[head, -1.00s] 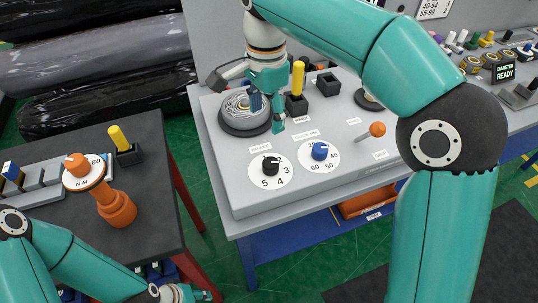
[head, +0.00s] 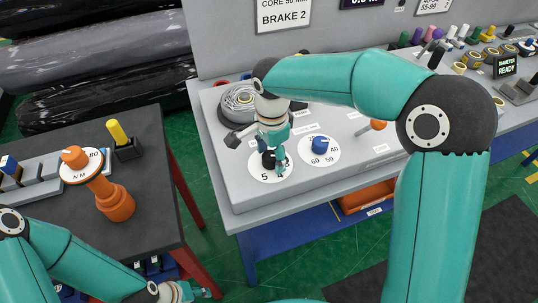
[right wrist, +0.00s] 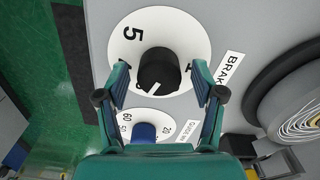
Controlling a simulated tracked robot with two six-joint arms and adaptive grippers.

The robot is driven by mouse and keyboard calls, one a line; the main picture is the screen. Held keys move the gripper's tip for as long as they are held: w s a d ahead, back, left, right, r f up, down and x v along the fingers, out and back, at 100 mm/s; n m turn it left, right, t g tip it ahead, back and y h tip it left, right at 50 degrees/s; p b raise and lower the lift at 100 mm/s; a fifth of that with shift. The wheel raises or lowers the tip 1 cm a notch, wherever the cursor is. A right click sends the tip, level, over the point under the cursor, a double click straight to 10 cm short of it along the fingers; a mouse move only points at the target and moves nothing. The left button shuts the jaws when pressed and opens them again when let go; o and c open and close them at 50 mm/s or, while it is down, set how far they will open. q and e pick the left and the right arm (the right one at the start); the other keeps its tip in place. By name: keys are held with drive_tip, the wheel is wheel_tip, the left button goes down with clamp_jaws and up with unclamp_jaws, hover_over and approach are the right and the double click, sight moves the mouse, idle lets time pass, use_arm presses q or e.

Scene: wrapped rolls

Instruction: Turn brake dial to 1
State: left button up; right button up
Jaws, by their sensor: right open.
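The brake dial is a black knob (head: 268,160) on a white numbered disc (head: 258,173) at the front left of the grey console. My right gripper (head: 270,170) is over it, pointing down, open. In the right wrist view the knob (right wrist: 158,72) sits between the two fingers, with a gap on each side. A white mark on the knob points toward the bottom of that view. The 5 shows at upper left of the disc; the fingers and knob hide most other numbers. My left gripper (head: 183,292) is low at the bottom edge, its jaws unclear.
A blue knob (head: 320,144) on its own numbered disc stands just right of the brake dial. An orange-tipped lever (head: 377,125) is further right. A wound roll (head: 239,100) lies behind. A sign (head: 284,14) reads "CORE 50 MM, BRAKE 2". A dark table (head: 150,190) stands left.

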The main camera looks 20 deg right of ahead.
drive_tip(key=shift+f, duration=0.1)
drive_tip(key=c, duration=1.1)
drive_tip(key=shift+a, duration=0.1)
drive_tip(key=shift+c, duration=0.2)
